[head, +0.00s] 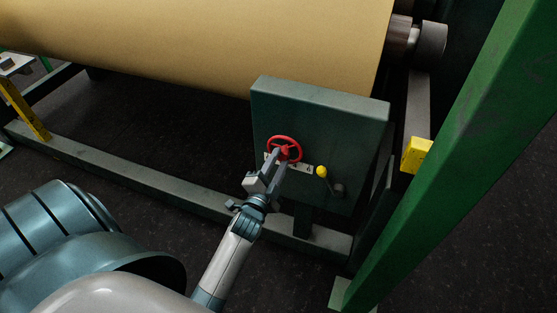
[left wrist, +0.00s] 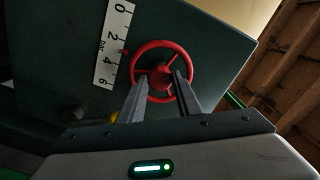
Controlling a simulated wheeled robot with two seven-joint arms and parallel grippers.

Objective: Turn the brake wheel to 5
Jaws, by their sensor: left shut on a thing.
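The red brake wheel (head: 284,141) is mounted on the front of a dark green panel (head: 340,118) in the head view. My left gripper (head: 281,160) reaches up to it from below, its fingers on the wheel's middle. In the left wrist view the red wheel (left wrist: 140,57) shows whole, and the two fingers (left wrist: 160,85) stand either side of its hub, shut on it. A white scale (left wrist: 114,45) beside the wheel reads 0, 2, 4, 6 bar. A small red mark (left wrist: 124,52) sits at its edge, a little past 2 toward 4. My right gripper is not in view.
A lever with a yellow knob (head: 321,171) sticks out just right of the wheel. A large tan roll (head: 190,40) lies behind and above the panel. A green post (head: 450,150) with a yellow box (head: 416,155) stands at the right. A grey frame beam (head: 130,172) runs low on the left.

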